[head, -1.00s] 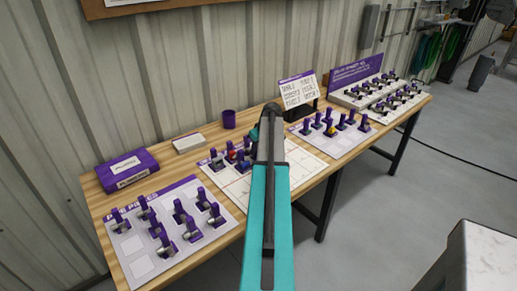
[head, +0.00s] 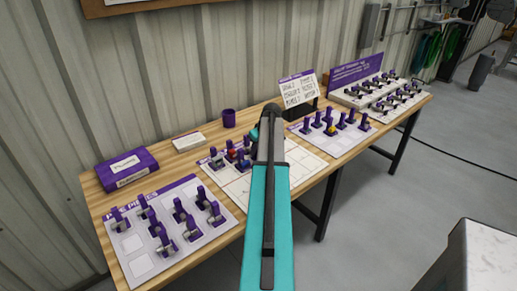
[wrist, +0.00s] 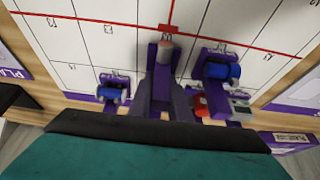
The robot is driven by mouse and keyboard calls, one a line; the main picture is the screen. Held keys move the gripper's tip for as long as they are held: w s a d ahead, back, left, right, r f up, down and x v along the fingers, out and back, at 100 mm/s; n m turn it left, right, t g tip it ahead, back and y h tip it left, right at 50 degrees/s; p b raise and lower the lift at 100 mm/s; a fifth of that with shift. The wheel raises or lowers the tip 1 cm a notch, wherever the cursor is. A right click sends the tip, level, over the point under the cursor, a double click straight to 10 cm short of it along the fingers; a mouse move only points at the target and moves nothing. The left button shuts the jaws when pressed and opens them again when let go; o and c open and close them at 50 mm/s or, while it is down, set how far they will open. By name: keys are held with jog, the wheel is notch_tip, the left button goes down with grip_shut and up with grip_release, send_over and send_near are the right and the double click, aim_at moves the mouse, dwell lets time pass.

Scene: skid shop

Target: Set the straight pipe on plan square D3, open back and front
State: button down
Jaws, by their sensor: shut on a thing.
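The plan sheet (wrist: 100,42), white with red lines and a printed grid, lies on the bench. It also shows in the head view (head: 292,166). In the wrist view my gripper (wrist: 166,80) is shut on a purple piece with a grey pipe end (wrist: 166,52), taken to be the straight pipe. It is over the sheet near a red line. I cannot tell which square is under it or whether it touches the sheet. In the head view my arm hides the gripper and the held piece.
A piece with a blue cylinder (wrist: 112,94) stands left of my gripper, another blue one (wrist: 220,71) close on its right, with a red part (wrist: 201,105) nearby. The pipe pieces board (head: 141,266) is at the left. A purple cup (head: 229,118) stands behind the sheet.

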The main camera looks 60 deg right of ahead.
jog(key=shift+f, duration=0.3)
jog(key=c, duration=1.6)
grip_release()
jog(key=shift+o, duration=0.2)
jog(key=shift+w+r, duration=0.15)
jog(key=shift+r, duration=0.45)
jog(key=shift+r+p, duration=1.7)
jog(key=shift+r, duration=1.8)
